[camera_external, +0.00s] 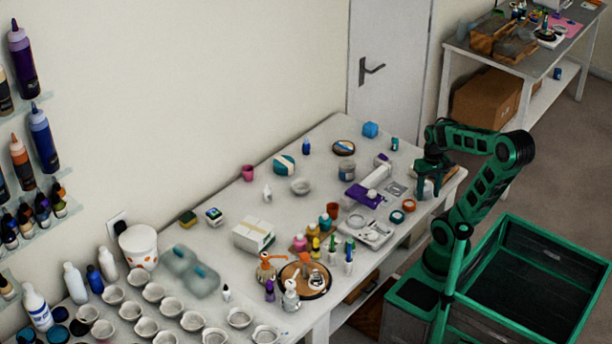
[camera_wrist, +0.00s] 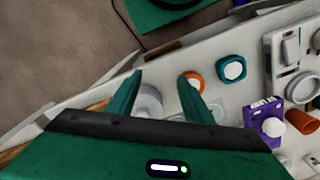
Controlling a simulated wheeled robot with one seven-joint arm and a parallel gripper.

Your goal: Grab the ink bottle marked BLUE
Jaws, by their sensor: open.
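No label reading BLUE is legible. A small blue bottle (camera_external: 306,147) stands upright near the back edge of the table. Another dark blue bottle (camera_external: 95,280) stands at the front left among white bottles. A large blue bottle (camera_external: 43,138) is on the wall shelf. I cannot tell which is the marked one. My gripper (camera_external: 429,188) is open over the right end of the table, apart from all these bottles. In the wrist view my gripper (camera_wrist: 160,76) points down with a pale round object (camera_wrist: 150,100) partly visible between its fingers; no blue bottle shows clearly there.
Near my gripper lie an orange-rimmed jar (camera_wrist: 190,80), a teal-rimmed jar (camera_wrist: 231,69) and a purple box (camera_wrist: 265,120). The white table (camera_external: 225,170) holds several cups, bottles and bowls. A blue block (camera_external: 370,130) sits at the back right.

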